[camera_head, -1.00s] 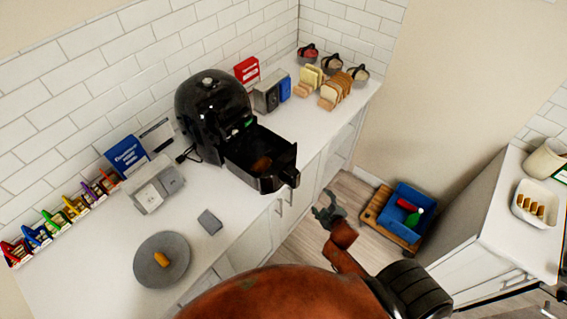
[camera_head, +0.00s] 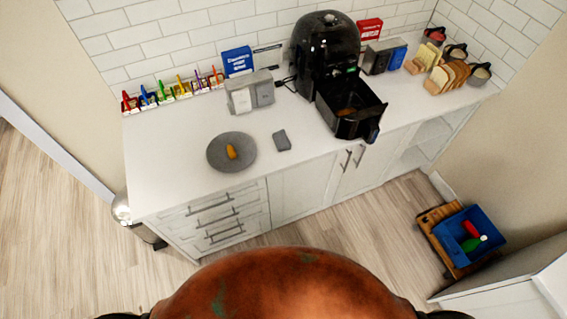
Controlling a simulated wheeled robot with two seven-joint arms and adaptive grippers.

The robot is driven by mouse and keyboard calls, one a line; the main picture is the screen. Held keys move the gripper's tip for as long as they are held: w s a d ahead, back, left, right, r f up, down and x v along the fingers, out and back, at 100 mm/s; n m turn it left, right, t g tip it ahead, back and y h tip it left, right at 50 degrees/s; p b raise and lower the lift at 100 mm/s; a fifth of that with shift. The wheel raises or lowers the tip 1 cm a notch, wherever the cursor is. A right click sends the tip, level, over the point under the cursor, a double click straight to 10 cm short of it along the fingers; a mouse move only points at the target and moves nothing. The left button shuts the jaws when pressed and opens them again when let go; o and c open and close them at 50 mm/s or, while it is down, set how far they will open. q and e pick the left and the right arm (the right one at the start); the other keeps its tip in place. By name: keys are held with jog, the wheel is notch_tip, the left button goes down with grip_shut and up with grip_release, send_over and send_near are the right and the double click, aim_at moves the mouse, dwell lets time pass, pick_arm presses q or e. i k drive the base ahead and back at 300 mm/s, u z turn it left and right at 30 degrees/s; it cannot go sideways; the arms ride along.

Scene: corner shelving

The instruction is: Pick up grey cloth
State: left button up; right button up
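A small grey folded cloth (camera_head: 281,140) lies flat on the white counter (camera_head: 170,205). It sits between a round grey plate (camera_head: 216,152) on its left and the open drawer of a black air fryer (camera_head: 325,50) on its right. Neither of my grippers shows in the current head view. Only my own orange-brown body fills the bottom middle of the picture.
An orange-yellow piece of food (camera_head: 232,152) lies on the plate. A grey box-like holder (camera_head: 250,94) stands behind the cloth. A blue crate (camera_head: 484,222) is on the floor at right. Counter around the cloth is clear.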

aim_at(282, 143)
jog(key=k, duration=0.4)
jog(key=z, duration=1)
jog(key=i, duration=1.95)
jog(key=u, duration=1.8)
